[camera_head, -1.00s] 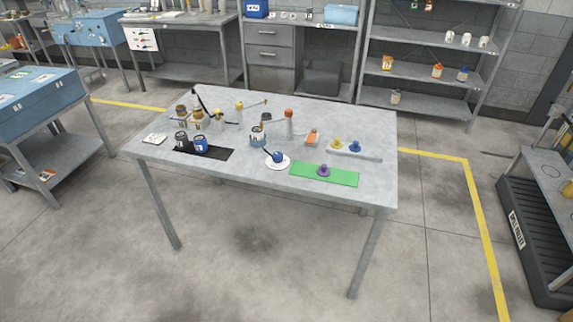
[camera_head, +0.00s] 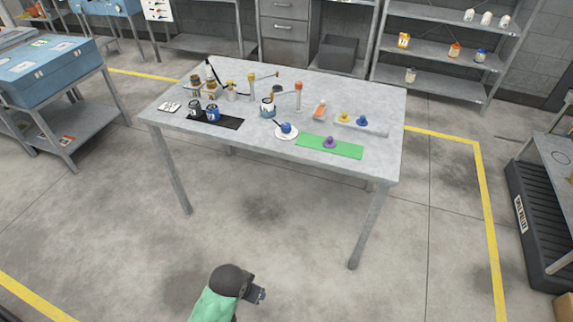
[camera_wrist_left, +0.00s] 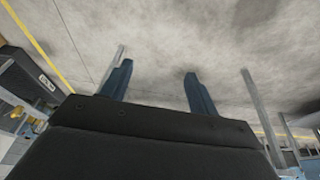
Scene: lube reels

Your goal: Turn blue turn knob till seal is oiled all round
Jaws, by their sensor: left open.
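A blue knob (camera_head: 286,128) stands on a round white dish (camera_head: 289,136) near the front middle of the grey table (camera_head: 240,140). A dark lever or stick seems to lean by it. Another blue knob (camera_head: 362,121) sits beside a yellow knob (camera_head: 343,117) on a pale strip at the right. I cannot make out a seal or oil at this size. My left gripper (camera_head: 261,296) is low in front of the table, well away from the knobs. In the left wrist view its two fingers (camera_wrist_left: 158,84) are apart with nothing between them. My right gripper is not in view.
A green mat (camera_head: 350,151) with a purple knob (camera_head: 329,142) lies at the front right. A black mat (camera_head: 232,123) with black and blue cans lies at the left. Small posts with side arms (camera_head: 298,95) and jars stand behind. The floor before the table is clear.

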